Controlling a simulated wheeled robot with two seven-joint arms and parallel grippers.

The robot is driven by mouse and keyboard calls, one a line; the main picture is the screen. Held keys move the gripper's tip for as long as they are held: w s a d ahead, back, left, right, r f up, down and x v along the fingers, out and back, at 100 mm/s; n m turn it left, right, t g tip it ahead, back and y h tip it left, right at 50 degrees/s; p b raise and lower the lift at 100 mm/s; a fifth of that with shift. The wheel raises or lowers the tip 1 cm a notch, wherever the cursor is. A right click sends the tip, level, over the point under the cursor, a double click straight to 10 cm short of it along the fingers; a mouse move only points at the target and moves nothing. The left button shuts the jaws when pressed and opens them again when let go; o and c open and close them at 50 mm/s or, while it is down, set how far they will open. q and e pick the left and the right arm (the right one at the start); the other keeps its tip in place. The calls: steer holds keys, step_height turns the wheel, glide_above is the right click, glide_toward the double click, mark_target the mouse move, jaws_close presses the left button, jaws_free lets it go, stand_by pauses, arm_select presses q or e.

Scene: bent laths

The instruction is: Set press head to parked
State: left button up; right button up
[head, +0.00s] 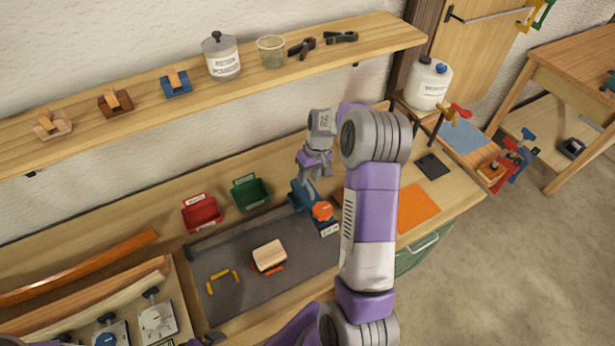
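A small blue press (303,196) with an orange knob (322,211) and a white label stands at the back right of the grey mat (225,252). My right gripper (309,176) points down at the top of the press, its fingertips at or touching the upper blue part. Whether the fingers are closed on it is too small to tell. My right forearm hides the bench just right of the press. Of my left arm only slivers show along the bottom left edge, and its fingers cannot be made out.
A wooden block (269,256) and several yellow pieces lie on the mat. A red bin (202,213) and a green bin (251,192) stand behind it. Bent laths (75,268) lie at left. An orange sheet (417,207) lies at right. A shelf (140,104) runs above the bench.

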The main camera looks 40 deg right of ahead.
steer(key=shift+a, duration=0.15)
steer(key=shift+r, duration=0.2)
step_height(320, 180, up, 7)
steer(key=d, duration=0.1)
steer(key=shift+s+d, duration=0.2)
steer(key=shift+d, duration=0.1)
stand_by(0.4)
